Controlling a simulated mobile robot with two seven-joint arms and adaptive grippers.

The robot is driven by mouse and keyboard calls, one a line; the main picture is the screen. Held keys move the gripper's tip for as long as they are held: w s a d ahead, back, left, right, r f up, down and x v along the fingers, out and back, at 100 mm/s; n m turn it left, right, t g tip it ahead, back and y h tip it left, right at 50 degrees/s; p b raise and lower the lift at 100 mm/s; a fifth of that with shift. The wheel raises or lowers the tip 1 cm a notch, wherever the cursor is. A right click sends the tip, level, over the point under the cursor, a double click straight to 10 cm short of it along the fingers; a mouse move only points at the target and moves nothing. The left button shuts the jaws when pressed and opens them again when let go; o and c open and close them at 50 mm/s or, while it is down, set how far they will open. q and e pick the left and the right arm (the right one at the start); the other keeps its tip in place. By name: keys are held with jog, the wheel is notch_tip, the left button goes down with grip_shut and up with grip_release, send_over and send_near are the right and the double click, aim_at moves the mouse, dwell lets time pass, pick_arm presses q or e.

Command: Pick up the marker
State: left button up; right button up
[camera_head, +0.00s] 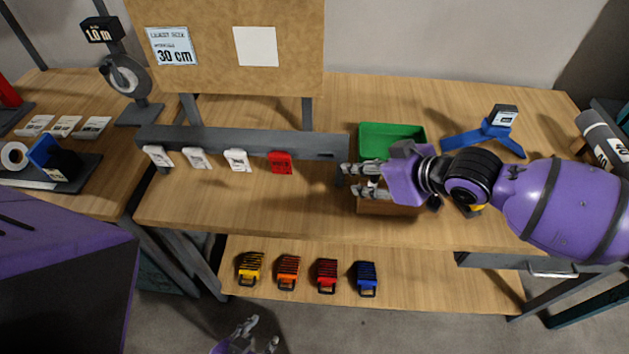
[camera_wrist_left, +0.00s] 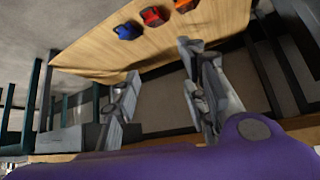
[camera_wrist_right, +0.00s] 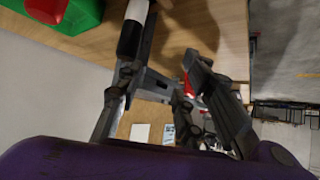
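A white and black cylinder (camera_wrist_right: 132,30), which looks like the marker, shows in the right wrist view just beyond the tip of one finger. Whether it touches that finger I cannot tell. In the head view my right gripper and the box below largely hide it. My right gripper (camera_head: 350,180) is open above the table, its fingers pointing left; it also shows in the right wrist view (camera_wrist_right: 158,62). My left gripper (camera_head: 258,336) is open and empty, low in front of the lower shelf; its spread fingers show in the left wrist view (camera_wrist_left: 160,62).
A green bin (camera_head: 391,130) is behind my right gripper, and a brown box (camera_head: 385,208) is below it. A grey rail (camera_head: 235,141) with white tags and a red tag (camera_head: 280,163) runs left. A blue stand (camera_head: 500,130) is at right. Several coloured clips lie on the lower shelf (camera_head: 430,280).

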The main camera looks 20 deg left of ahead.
jog(key=w+d+r+m+h, duration=0.1)
jog(key=w+d+m+h, duration=0.1)
jog(key=d, duration=0.4)
jog(key=w+d+m+h, duration=0.2)
jog(key=d+m, duration=0.1)
jog(key=d, duration=0.3)
jog(key=shift+g, duration=0.3)
jog(key=b+x, duration=0.1)
jog(key=x, duration=0.6)
jog(key=shift+a+f, duration=0.1)
jog(key=shift+f, duration=0.1)
grip_shut()
